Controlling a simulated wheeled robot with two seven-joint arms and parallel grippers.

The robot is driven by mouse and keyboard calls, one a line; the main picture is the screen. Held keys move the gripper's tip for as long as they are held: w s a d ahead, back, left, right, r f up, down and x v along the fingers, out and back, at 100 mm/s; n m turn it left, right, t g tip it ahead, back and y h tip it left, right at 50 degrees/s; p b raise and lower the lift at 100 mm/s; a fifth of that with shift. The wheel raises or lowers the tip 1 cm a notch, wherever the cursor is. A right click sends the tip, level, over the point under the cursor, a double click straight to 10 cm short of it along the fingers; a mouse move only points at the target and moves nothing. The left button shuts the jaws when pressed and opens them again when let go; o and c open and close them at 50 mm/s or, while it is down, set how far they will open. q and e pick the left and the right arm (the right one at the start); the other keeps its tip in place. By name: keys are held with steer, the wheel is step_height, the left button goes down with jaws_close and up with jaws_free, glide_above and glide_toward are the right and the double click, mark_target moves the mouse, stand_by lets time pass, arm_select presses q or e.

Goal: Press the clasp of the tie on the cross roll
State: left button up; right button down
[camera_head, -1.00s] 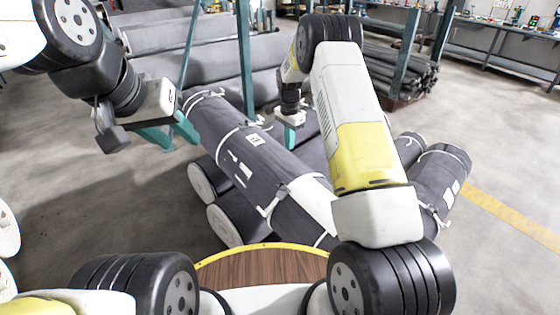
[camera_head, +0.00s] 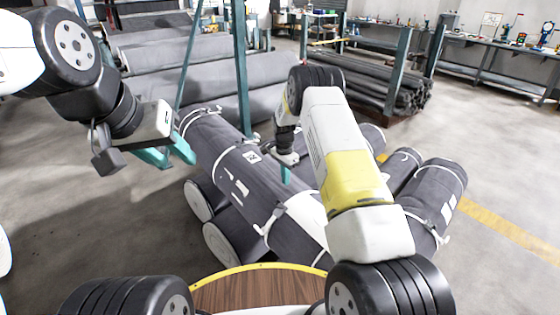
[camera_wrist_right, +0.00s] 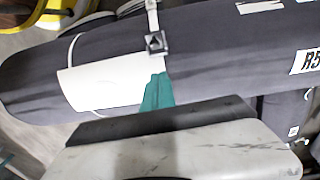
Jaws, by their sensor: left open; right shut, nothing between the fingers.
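The cross roll (camera_head: 225,150) is a long dark grey roll lying slantwise over other rolls. A white tie (camera_head: 266,225) goes round it beside a blank white patch (camera_head: 308,212). In the right wrist view the tie's clasp (camera_wrist_right: 154,42), a small dark square in a light frame, sits on the roll (camera_wrist_right: 220,65). My right gripper (camera_head: 286,175) is shut and empty. Its teal fingertips (camera_wrist_right: 160,76) point towards the clasp, just short of it in the picture; contact cannot be told. My left gripper (camera_head: 168,155) is open and empty, left of the roll's far end.
Lower rolls (camera_head: 222,245) lie under the cross roll, and more strapped rolls (camera_head: 436,195) lie to the right. A teal post (camera_head: 242,70) stands behind. A wooden round top with a yellow rim (camera_head: 260,285) is in front. Floor at the left is clear.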

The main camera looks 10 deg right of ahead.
mark_target(280, 205)
steer(key=f, duration=0.1)
steer(key=a+f, duration=0.1)
steer(key=f, duration=0.1)
steer(key=s+f, duration=0.1)
steer(key=f, duration=0.1)
steer(key=shift+a+f, duration=0.15)
steer(key=shift+a, duration=0.1)
steer(key=shift+s+a+f, duration=0.3)
steer(key=shift+f, duration=0.15)
